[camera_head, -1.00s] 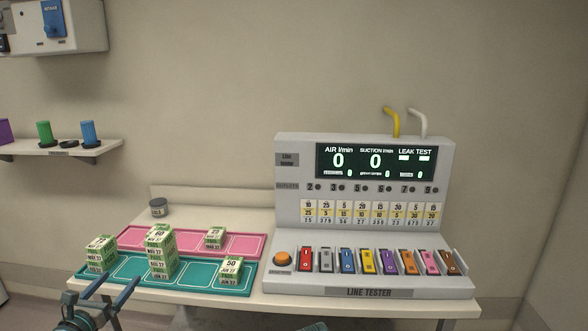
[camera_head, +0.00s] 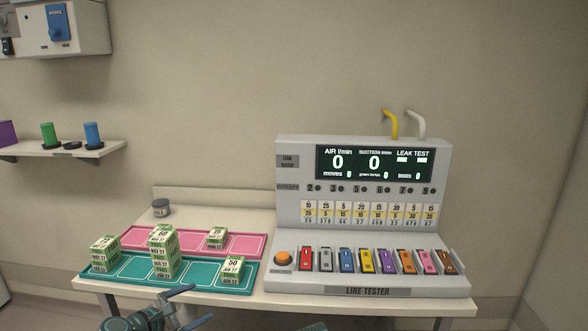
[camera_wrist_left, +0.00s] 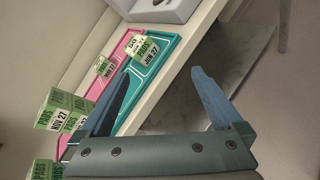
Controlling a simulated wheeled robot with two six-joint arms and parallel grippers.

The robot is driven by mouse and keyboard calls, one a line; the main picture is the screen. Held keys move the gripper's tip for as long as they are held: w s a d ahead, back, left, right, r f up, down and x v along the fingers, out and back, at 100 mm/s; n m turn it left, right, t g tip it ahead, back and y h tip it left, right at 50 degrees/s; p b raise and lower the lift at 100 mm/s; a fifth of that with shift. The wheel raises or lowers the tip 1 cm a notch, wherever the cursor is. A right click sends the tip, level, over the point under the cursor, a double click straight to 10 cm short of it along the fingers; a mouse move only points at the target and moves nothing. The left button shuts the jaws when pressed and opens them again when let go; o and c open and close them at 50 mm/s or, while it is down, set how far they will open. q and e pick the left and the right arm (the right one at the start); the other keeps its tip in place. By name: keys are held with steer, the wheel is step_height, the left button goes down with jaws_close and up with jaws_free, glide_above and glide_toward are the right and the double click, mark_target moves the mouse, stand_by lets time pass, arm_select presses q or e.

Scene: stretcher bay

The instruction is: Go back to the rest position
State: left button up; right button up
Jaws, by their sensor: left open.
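My left gripper (camera_head: 197,306) is at the bottom of the head view, in front of the bench's front edge and below the teal tray. Its two blue fingers (camera_wrist_left: 165,90) stand apart in the left wrist view, with nothing between them but floor and bench edge. Green and white pad boxes stand on the teal tray (camera_head: 207,281): a tall stack (camera_head: 163,252), a shorter stack at its left (camera_head: 104,254) and one at its right (camera_head: 232,269). Another box (camera_head: 217,237) sits on the pink tray (camera_head: 193,244). My right gripper is not seen.
The line tester (camera_head: 363,291), with a row of coloured switches, fills the right of the bench. A wall shelf (camera_head: 75,149) holds green and blue cylinders at the left. The bench edge lies close to my left gripper.

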arm_select(q)
steer(key=s+d+f+m+g+p, duration=0.1)
steer(key=s+d+f+m+g, duration=0.2)
steer(key=d+m, duration=0.25)
steer(key=s+d+f+m+g+y, duration=0.1)
steer(key=s+d+f+m+g, duration=0.25)
steer(key=d, duration=0.25)
steer(key=s+d+f+m+g+p, duration=0.1)
steer(key=s+d+f+m+g, duration=0.1)
steer(key=d+m, duration=0.4)
steer(key=s+d+f+m+g+y+p, duration=0.1)
steer(key=s+d+f+m+g+y, duration=0.1)
steer(key=s+m+g+y, duration=0.2)
steer(key=s+m+y, duration=0.3)
steer(key=s+m, duration=0.2)
steer(key=m, duration=0.2)
steer(key=shift+m, duration=0.3)
